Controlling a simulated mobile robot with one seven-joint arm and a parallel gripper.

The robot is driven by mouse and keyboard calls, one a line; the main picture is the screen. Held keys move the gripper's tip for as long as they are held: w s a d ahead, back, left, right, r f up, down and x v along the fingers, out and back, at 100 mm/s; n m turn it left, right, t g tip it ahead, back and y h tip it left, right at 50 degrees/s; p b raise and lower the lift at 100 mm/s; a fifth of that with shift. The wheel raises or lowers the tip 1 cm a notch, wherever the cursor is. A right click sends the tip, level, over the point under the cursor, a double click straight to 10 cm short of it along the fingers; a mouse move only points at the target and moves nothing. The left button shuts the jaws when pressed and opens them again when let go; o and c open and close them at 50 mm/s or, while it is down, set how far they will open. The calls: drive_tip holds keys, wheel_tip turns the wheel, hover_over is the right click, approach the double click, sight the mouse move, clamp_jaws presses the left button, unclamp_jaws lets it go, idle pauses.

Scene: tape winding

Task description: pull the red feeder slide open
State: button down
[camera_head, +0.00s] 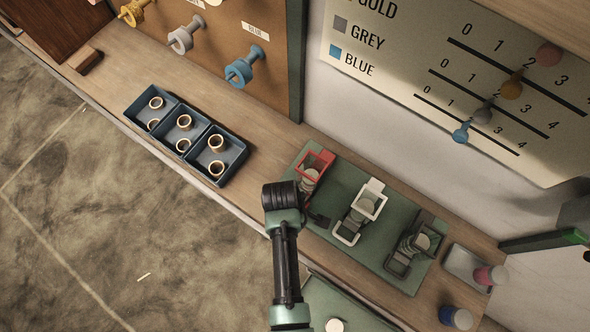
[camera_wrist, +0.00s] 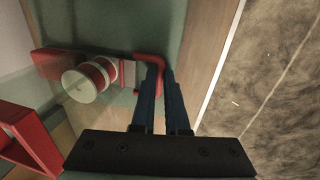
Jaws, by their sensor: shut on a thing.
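The red feeder (camera_head: 316,163) stands at the left end of the green base plate (camera_head: 288,168), with pale round pieces below its square red frame. In the wrist view the red slide's handle (camera_wrist: 149,58) is a bent red bar beside a pale spool with red bands (camera_wrist: 88,79). My gripper (camera_wrist: 158,85) is shut on this handle, its two dark blue fingers close together at the bar. In the head view my gripper (camera_head: 318,218) is low at the red feeder's front.
A white feeder (camera_head: 370,201) and a dark grey feeder (camera_head: 399,266) stand to the right on the same plate. A blue tray (camera_head: 238,152) with several rings is to the left. The bench's front edge is close.

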drive_tip(key=s+a+p, duration=0.1)
drive_tip(key=s, duration=0.1)
drive_tip(key=s+a+p, duration=0.1)
drive_tip(key=s+a, duration=0.1)
drive_tip(key=shift+r, duration=0.15)
drive_tip(key=shift+s+a, duration=0.25)
drive_tip(key=shift+s, duration=0.1)
drive_tip(key=c, duration=0.9)
unclamp_jaws()
drive_tip(key=r, duration=0.4)
drive_tip(key=s+r, duration=0.1)
drive_tip(key=r, duration=0.3)
drive_tip(key=a+r, duration=0.1)
drive_tip(key=r, duration=0.3)
drive_tip(key=shift+s+a+r, duration=0.1)
drive_tip(key=shift+s+r, duration=0.1)
drive_tip(key=shift+s, duration=0.15)
